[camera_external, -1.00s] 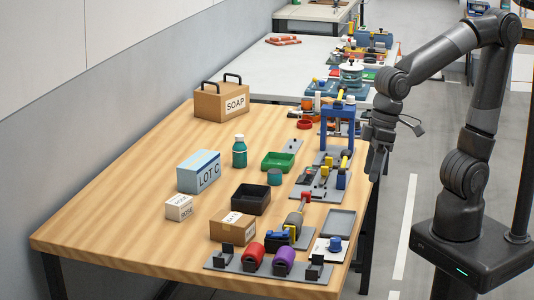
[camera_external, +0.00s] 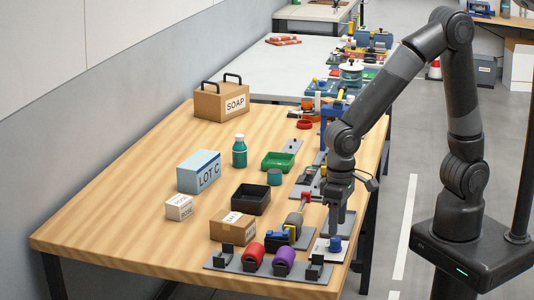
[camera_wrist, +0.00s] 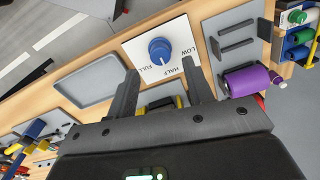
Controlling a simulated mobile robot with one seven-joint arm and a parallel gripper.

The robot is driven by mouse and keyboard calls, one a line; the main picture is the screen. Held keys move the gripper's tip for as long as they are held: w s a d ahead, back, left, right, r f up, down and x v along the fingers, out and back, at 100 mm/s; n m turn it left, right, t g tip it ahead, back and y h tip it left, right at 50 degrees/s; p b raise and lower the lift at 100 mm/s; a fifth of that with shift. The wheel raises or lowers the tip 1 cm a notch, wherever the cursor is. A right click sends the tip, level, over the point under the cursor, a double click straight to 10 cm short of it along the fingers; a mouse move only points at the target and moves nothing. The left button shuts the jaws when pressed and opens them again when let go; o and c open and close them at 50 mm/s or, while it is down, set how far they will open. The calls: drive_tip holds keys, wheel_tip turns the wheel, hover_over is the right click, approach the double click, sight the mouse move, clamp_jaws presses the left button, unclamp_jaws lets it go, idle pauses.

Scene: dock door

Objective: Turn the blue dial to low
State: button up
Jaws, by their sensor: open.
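The blue dial (camera_external: 335,244) sits on a white plate (camera_external: 322,253) near the front right of the wooden table. In the wrist view the dial (camera_wrist: 160,51) is round, and the plate (camera_wrist: 136,52) around it reads FULL, HALF and LOW. A pale mark shows on the dial, but I cannot tell surely which word it points to. My gripper (camera_external: 337,226) hangs pointing down just above the dial. In the wrist view my gripper (camera_wrist: 160,66) is open and empty, its two fingers apart on either side of the dial's near edge. I see no contact.
A purple roll (camera_external: 284,261) and a red roll (camera_external: 252,255) lie on a grey holder left of the dial. A grey tray (camera_wrist: 88,78) lies beside the plate. A cardboard box (camera_external: 233,226) and black bin (camera_external: 250,198) stand further left.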

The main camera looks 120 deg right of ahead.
sight(336, 239)
drive_tip(key=shift+f, duration=2.3)
drive_tip(key=c, duration=1)
drive_tip(key=shift+n, duration=0.4)
drive_tip(key=n, duration=0.4)
drive_tip(key=shift+w+n, duration=0.1)
drive_tip(key=shift+n, duration=0.2)
drive_tip(key=n, duration=0.5)
drive_tip(key=shift+n, duration=0.3)
